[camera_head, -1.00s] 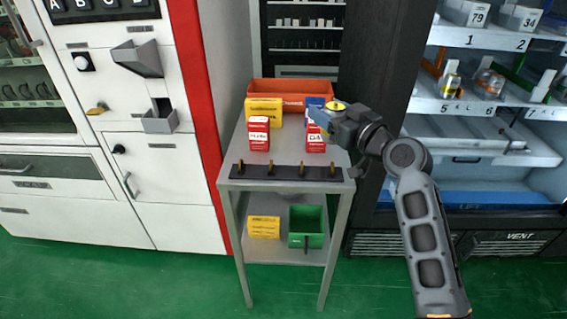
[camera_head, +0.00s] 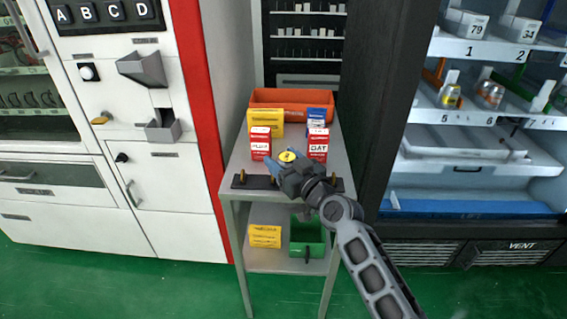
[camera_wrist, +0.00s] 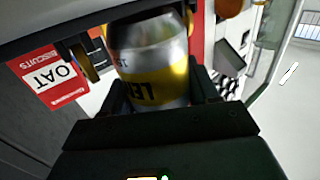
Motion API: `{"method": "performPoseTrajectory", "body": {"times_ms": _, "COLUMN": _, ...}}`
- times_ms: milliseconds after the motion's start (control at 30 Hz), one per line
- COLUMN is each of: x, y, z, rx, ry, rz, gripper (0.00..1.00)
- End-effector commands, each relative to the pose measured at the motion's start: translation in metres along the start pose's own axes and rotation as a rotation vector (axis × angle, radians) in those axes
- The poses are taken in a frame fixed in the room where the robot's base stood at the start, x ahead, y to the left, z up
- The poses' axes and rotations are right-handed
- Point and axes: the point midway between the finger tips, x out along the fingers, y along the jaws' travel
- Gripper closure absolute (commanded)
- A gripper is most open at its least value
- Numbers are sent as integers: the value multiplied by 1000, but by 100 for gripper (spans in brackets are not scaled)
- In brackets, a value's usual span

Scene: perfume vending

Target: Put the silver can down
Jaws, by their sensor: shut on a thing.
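The silver can (camera_wrist: 150,55) has a wide yellow band with dark lettering and fills the middle of the wrist view. My gripper (camera_wrist: 160,95) is shut around it, one finger on each side.
Two red boxes (camera_head: 260,142) (camera_head: 318,145) stand just behind the gripper. A yellow box (camera_head: 265,121), a blue box (camera_head: 321,113) and an orange bin (camera_head: 292,98) are farther back.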

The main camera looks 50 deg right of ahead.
Motion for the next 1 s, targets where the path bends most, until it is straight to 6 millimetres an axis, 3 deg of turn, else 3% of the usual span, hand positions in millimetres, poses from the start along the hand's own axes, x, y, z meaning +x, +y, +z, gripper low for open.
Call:
{"method": "performPoseTrajectory", "body": {"times_ms": 400, "x": 0, "y": 0, "z": 4, "rx": 0, "ry": 2, "rz": 0, "gripper": 82}}
{"method": "performPoseTrajectory", "body": {"times_ms": 433, "x": 0, "y": 0, "z": 4, "rx": 0, "ry": 1, "rz": 0, "gripper": 39}}
{"method": "performPoseTrajectory", "body": {"times_ms": 700, "x": 0, "y": 0, "z": 3, "rx": 0, "ry": 1, "rz": 0, "gripper": 15}}
{"method": "performPoseTrajectory", "body": {"times_ms": 1000, "x": 0, "y": 0, "z": 2, "rx": 2, "ry": 1, "rz": -1, "gripper": 15}}
